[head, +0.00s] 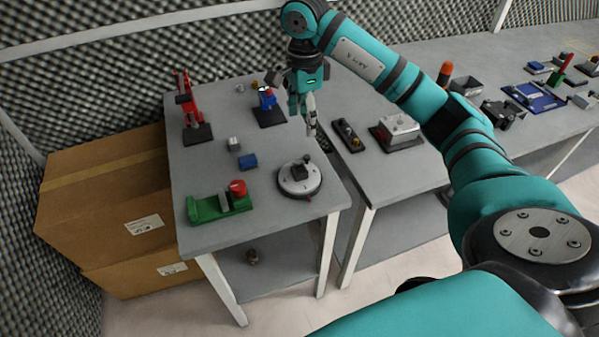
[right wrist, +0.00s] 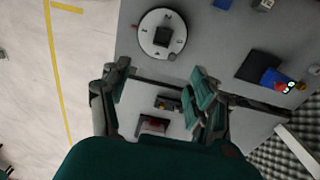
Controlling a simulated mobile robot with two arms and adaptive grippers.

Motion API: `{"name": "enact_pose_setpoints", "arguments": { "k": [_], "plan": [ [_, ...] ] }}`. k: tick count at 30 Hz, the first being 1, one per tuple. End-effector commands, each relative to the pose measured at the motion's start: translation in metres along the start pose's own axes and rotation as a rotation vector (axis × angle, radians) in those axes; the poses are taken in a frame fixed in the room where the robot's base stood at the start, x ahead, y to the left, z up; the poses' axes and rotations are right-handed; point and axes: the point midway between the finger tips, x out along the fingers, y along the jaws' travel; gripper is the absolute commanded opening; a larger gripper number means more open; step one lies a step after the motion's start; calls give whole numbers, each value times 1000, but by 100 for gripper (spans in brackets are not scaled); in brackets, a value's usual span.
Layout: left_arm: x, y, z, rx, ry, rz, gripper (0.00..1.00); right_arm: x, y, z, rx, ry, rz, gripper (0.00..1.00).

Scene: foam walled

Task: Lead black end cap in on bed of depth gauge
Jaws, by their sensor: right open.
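A black block (head: 300,172), which looks like the end cap, sits on a round white dial plate (head: 286,184) near the front right of the left table. The block (right wrist: 163,36) and plate (right wrist: 148,44) also show in the right wrist view. A blue device with a small round face (head: 267,98), perhaps the depth gauge, stands on a flat black base (head: 270,118) behind them. It shows in the right wrist view (right wrist: 275,78) too. My right gripper (head: 308,122) is open and empty above the table's right side, apart from both. My left gripper is not in view.
A green fixture with a red knob (head: 220,204), a blue block (head: 248,161), a small grey piece (head: 234,144) and a red stand (head: 186,98) share the table. A gap separates it from the right table (head: 385,175). Cardboard boxes (head: 105,195) stand left.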

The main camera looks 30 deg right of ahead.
Motion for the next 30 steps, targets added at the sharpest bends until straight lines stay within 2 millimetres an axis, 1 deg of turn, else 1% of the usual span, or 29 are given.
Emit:
{"name": "enact_pose_setpoints", "arguments": {
  "k": [1, 12, 16, 20, 23, 27, 30],
  "plan": [
    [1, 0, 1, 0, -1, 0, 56, 12, 2, 1, -2, -1, 8, 62],
    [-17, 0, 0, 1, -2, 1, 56, 88, 2, 3, -2, -4, 8, 62],
    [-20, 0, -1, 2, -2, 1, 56, 105, 2, 4, -2, -6, 5, 62],
    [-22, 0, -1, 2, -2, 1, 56, 113, 1, 3, -2, -5, 3, 62],
    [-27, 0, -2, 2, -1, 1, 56, 120, 1, 6, -3, -7, 6, 62],
    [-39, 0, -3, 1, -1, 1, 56, 140, 0, 12, -2, -8, 8, 62],
    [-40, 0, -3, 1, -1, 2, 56, 156, -1, 11, -1, -7, 6, 62]
  ]
}}
